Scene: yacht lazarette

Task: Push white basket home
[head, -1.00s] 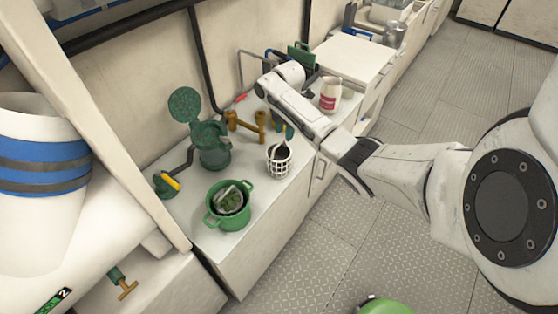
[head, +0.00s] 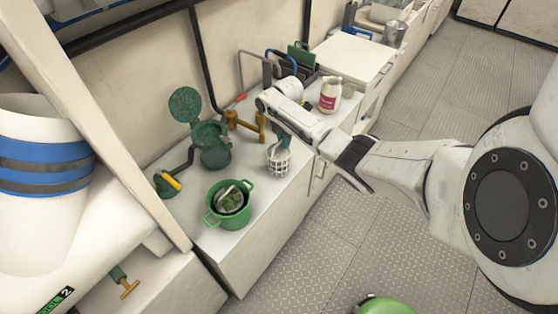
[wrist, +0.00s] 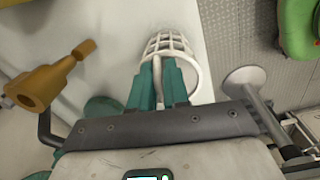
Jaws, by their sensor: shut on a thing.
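The white basket (head: 278,168), a small lattice cup, stands upright on the pale counter (head: 272,198), to the right of the green pot. My gripper (head: 281,146) reaches down to the basket's top from the upper right, its teal fingers overlapping the opening. In the wrist view the basket (wrist: 171,42) lies just beyond the fingertips, and my gripper (wrist: 163,82) is shut with a thin pale piece between its fingers, seemingly part of the basket. The exact contact is partly hidden by the fingers.
A green pot (head: 229,222) with something grey-green inside stands nearer on the counter. A green pump (head: 213,155), a brass fitting (head: 248,127) and a white jar with a red label (head: 330,97) stand farther back. The counter's front edge runs close to the basket.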

